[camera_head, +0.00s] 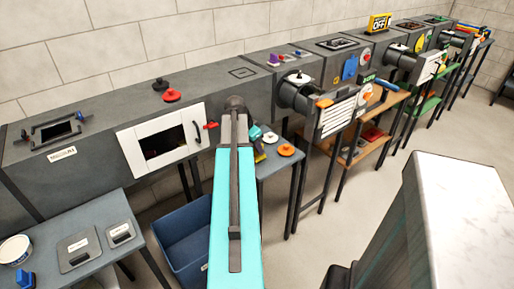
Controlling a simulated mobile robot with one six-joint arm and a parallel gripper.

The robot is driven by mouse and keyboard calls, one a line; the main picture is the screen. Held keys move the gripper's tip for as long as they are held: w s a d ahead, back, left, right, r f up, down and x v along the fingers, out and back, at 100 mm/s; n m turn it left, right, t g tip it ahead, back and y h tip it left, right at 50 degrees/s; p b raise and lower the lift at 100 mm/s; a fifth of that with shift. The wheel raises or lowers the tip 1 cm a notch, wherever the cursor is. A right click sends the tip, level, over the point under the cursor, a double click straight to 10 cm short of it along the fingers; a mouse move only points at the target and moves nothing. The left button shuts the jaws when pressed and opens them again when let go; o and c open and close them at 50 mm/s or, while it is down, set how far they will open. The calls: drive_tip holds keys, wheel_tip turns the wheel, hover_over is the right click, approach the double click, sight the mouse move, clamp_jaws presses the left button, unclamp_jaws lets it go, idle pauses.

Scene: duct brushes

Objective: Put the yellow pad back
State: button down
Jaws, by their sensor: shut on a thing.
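My gripper (262,144) is small in the view, just right of my turquoise arm, and largely hidden by it. It is shut on a small yellow thing, which looks like the yellow pad (259,154). The pad shows only in part, above the left side of a small blue-grey table (276,168); I cannot tell whether it touches the table. An orange disc with a knob (286,150) lies on that table, right of the gripper.
A long grey duct (85,125) runs along the wall, with a white-framed door (128,147). A blue bin (180,232) stands on the floor below. A left bench (62,222) holds a white tub (14,250) and grey plates. A pale block (465,210) is at right.

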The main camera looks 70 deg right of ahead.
drive_tip(key=shift+f, duration=0.15)
drive_tip(key=c, duration=1.8)
unclamp_jaws()
drive_tip(key=shift+o, duration=0.2)
drive_tip(key=v, duration=1.2)
drive_tip(key=shift+b, duration=0.35)
drive_tip(key=shift+s, duration=0.2)
